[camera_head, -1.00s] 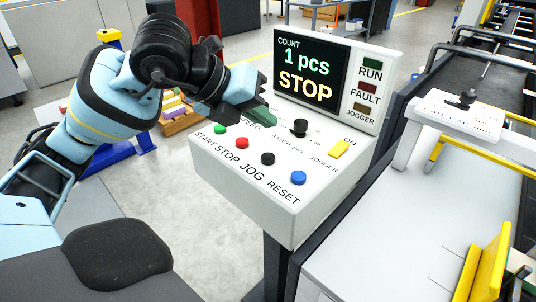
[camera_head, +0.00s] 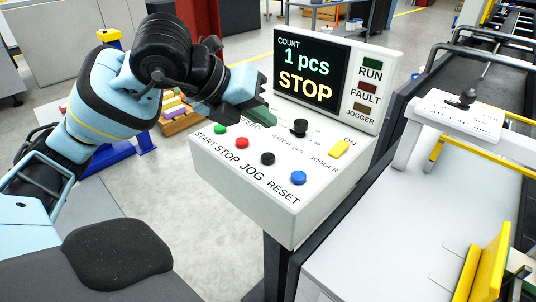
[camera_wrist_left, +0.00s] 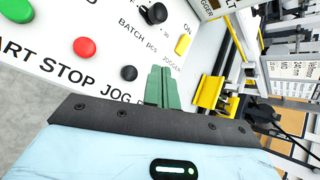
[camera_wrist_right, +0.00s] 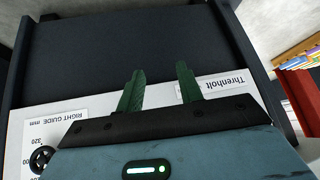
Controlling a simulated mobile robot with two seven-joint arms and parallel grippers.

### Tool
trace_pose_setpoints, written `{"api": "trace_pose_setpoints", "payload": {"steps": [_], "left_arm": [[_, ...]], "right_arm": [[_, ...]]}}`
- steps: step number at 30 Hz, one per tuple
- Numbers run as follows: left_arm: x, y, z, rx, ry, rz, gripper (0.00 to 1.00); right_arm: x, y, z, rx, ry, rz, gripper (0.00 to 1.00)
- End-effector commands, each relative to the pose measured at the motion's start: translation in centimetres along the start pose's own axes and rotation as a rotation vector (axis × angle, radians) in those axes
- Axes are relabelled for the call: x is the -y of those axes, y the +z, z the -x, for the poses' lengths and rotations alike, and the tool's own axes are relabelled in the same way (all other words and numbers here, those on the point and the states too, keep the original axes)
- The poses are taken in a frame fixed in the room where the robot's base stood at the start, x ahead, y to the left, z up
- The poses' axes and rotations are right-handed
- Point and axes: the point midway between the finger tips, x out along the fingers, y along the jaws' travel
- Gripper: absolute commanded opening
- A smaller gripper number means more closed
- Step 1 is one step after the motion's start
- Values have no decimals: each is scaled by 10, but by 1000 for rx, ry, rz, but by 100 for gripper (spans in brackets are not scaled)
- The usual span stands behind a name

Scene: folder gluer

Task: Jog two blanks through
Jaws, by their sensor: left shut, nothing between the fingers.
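The control box (camera_head: 245,195) carries green START (camera_head: 220,129), red STOP (camera_head: 242,143), black JOG (camera_head: 267,158) and blue RESET (camera_head: 298,177) buttons. Its screen (camera_head: 310,72) reads COUNT 1 pcs and STOP. My left gripper (camera_head: 264,116) is shut and empty above the panel's back left part, covering some lettering. In the left wrist view its closed green fingers (camera_wrist_left: 163,85) appear right of the black JOG button (camera_wrist_left: 129,73), apart from it. My right gripper (camera_wrist_right: 160,72) is open and empty over a dark surface and a white labelled strip. No blank is clearly visible.
A black knob (camera_head: 299,127) and yellow JOGGER switch (camera_head: 339,149) stand up from the panel. RUN, FAULT and JOGGER lamps look dark. Right of the box lie the machine's grey table (camera_head: 385,230), yellow guides (camera_head: 487,265) and a white crossbar (camera_head: 402,143).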

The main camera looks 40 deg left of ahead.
Motion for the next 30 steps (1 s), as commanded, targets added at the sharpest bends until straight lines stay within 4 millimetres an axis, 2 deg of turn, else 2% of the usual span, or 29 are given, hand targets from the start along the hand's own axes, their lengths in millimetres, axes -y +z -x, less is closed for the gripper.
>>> {"api": "trace_pose_setpoints", "payload": {"steps": [20, 23, 30], "left_arm": [[0, 0, 0, -1, 0, 0, 0], [1, 2, 1, -4, 2, 3, 0], [9, 11, 7, -20, 7, 13, 0]], "right_arm": [[-1, -1, 1, -1, 0, 5, 36], [-2, -7, 5, -9, 0, 9, 36], [-2, -44, 30, -58, 7, 19, 36]]}}
